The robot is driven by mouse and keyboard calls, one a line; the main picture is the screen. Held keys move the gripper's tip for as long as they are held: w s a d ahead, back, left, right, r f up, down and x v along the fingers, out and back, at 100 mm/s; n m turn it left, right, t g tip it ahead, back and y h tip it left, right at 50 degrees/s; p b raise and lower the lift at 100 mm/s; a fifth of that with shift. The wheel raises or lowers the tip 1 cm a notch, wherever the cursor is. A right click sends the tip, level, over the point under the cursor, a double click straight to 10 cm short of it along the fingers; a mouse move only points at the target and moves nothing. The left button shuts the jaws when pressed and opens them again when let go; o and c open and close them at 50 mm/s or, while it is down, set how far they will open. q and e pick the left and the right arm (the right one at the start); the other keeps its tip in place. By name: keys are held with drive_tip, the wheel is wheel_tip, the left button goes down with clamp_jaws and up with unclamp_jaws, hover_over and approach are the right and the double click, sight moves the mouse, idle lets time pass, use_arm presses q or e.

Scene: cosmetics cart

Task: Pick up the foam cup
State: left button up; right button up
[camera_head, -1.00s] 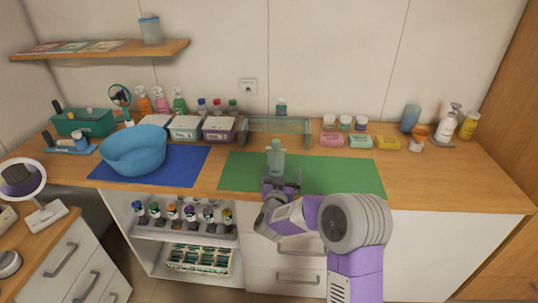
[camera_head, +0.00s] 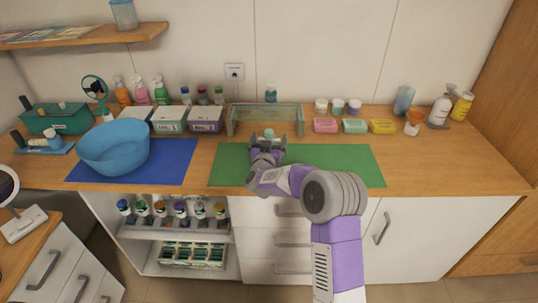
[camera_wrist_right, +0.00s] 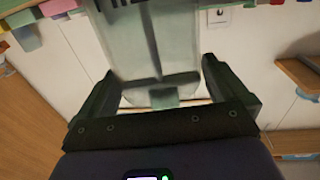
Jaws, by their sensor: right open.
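My left gripper is not in view.
A clear greenish rack (camera_head: 264,112) stands just behind the gripper. A blue bowl (camera_head: 113,147) sits on a blue mat to the left. Coloured soaps and jars, an orange-and-white cup (camera_head: 414,122) and bottles stand at the right. The mat's right part is clear.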

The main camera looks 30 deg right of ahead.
drive_tip(key=shift+w, duration=0.1)
drive_tip(key=c, duration=1.7)
drive_tip(key=shift+r, duration=0.1)
drive_tip(key=shift+c, duration=0.4)
drive_tip(key=shift+r, duration=0.15)
